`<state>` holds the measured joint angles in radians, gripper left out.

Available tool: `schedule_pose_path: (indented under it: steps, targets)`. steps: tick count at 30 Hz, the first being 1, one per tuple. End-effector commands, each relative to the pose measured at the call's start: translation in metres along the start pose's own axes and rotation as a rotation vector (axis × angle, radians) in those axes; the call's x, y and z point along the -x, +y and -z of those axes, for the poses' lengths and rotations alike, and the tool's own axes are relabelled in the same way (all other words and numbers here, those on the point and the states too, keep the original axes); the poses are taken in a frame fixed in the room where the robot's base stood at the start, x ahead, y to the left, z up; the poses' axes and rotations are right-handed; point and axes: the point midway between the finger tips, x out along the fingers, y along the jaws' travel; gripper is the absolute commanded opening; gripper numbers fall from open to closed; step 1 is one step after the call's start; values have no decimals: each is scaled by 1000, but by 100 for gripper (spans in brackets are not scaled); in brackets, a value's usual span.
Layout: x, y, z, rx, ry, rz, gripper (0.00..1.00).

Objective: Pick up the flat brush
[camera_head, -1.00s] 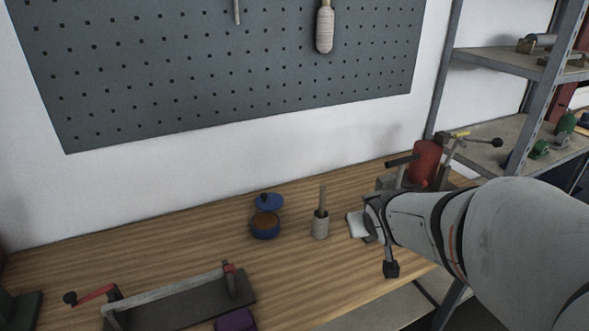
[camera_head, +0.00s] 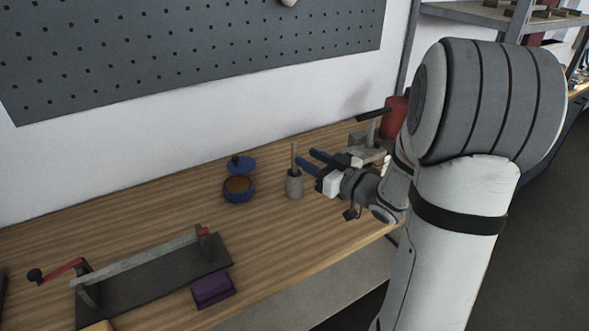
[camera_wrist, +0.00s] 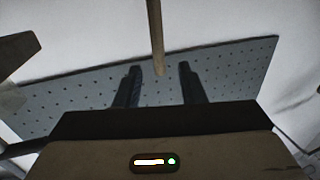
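A thin wooden handle (camera_head: 294,156) stands upright in a small grey-brown cup (camera_head: 295,184) on the wooden workbench. It may be the flat brush; any bristles are hidden inside the cup. My gripper (camera_head: 308,158) is just right of the handle, its two blue-dark fingers apart and pointing left toward it. In the wrist view the handle (camera_wrist: 156,35) comes down from the top edge, roughly in line with the gap between the open fingers (camera_wrist: 158,70). Nothing is seen between the fingertips in the head view.
A blue pot (camera_head: 238,188) with a blue lid (camera_head: 241,164) behind it stands left of the cup. A dark crank-handled fixture (camera_head: 150,280) and a purple block (camera_head: 212,290) lie at the front left. A red device (camera_head: 396,115) stands behind my arm. The pegboard (camera_head: 200,60) hangs behind.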

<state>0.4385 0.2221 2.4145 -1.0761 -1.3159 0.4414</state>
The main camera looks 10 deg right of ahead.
Motion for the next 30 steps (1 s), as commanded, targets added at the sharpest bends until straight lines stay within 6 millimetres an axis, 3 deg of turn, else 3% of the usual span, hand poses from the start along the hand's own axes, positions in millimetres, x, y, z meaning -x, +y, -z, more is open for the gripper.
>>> schedule_pose_path:
  steps: [12, 21, 30]
  targets:
    - [-55, 1, 1, 1, -1, 0, 36]
    - [-60, 2, 0, 1, -2, -3, 36]
    - [-60, 2, 0, 1, -2, -4, 12]
